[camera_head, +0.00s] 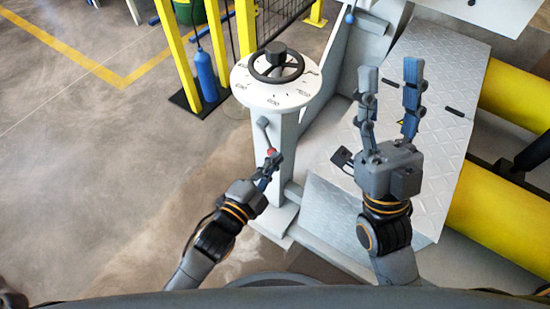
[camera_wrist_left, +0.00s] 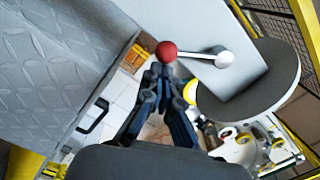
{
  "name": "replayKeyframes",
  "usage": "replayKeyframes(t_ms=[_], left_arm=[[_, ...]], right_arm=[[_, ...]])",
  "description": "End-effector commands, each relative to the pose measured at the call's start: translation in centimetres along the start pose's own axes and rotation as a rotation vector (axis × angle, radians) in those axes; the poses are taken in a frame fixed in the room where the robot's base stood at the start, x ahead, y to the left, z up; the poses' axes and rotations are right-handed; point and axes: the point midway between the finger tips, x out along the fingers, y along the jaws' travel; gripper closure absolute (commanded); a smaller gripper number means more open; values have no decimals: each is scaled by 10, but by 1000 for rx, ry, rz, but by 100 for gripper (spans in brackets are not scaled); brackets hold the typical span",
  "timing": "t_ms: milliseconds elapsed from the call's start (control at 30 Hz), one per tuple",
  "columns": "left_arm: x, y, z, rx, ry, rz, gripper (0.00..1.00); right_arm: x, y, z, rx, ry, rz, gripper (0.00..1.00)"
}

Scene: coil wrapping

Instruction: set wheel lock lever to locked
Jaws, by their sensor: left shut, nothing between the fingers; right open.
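The lever (camera_head: 264,133) is a short grey arm with a red ball knob (camera_head: 271,152), on the front of the white pedestal (camera_head: 285,135) below the handwheel (camera_head: 277,64). In the head view it slants down, with the knob at its lower end. In the left wrist view the red knob (camera_wrist_left: 166,51) is left of the silver pivot (camera_wrist_left: 224,60). My left gripper (camera_head: 271,164) is shut and empty, its tips right by the knob; I cannot tell whether they touch. My right gripper (camera_head: 390,75) is open and empty above the grey tread plate.
The handwheel sits on a round white dial plate (camera_head: 256,94) with dark markings. Yellow posts (camera_head: 177,50) and a blue bottle (camera_head: 205,75) stand behind left. Yellow rollers (camera_head: 490,215) lie at right beside the tread plate (camera_head: 450,85). The floor at left is clear.

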Motion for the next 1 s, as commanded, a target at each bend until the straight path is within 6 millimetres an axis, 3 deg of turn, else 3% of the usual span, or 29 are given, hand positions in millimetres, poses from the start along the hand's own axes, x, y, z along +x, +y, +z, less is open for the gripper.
replayKeyframes(t_ms=[200,333,700,1000], left_arm=[[1,4,14,176,-1,-9,100],[2,6,22,277,-1,-15,100],[2,8,38,473,-1,-25,100],[2,7,41,517,-1,-28,100]], right_arm=[[1,3,30,-10,-173,5,54],[0,4,40,-13,-223,6,54],[-2,5,44,-14,-242,7,54],[-1,5,42,-14,-237,7,54]])
